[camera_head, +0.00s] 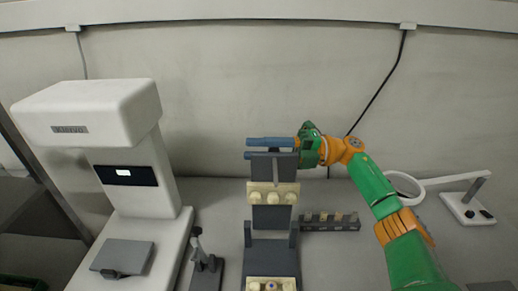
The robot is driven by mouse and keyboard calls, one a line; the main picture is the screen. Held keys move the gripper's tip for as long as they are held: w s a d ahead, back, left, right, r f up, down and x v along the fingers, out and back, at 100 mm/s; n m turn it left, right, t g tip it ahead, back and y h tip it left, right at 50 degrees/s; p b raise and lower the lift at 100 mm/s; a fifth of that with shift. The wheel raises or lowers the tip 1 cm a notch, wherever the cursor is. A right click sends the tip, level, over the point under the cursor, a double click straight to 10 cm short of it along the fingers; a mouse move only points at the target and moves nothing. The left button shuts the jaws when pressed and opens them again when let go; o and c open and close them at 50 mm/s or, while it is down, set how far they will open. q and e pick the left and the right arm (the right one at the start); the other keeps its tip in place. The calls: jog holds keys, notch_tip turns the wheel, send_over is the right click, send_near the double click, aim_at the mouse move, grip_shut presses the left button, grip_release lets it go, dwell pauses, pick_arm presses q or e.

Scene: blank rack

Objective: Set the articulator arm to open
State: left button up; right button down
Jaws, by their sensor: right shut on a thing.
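The articulator (272,217) stands upright in the middle of the bench, with a dark grey frame. Its upper arm (270,142) shows as a blue-grey bar at the top, with a cream dental cast (272,194) below it. Another cream cast (270,284) sits low at the front, cut by the picture's lower edge. My right gripper (302,150) is at the right end of the upper arm and shut on it; its fingers are mostly hidden behind the green and orange wrist. My left gripper is not in view.
A large white machine (125,150) with a small screen stands at the left. A small dark stand (204,262) is left of the articulator. A dark rack (330,222) with several small blocks sits to its right. A white ring lamp (404,188) is behind my right arm.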

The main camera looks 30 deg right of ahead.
aim_at(278, 151)
jog(key=c, duration=0.7)
grip_release()
jog(key=shift+o, duration=0.2)
jog(key=b+v, duration=0.4)
jog(key=v, duration=0.3)
jog(key=shift+f, duration=0.15)
jog(key=shift+d, duration=0.1)
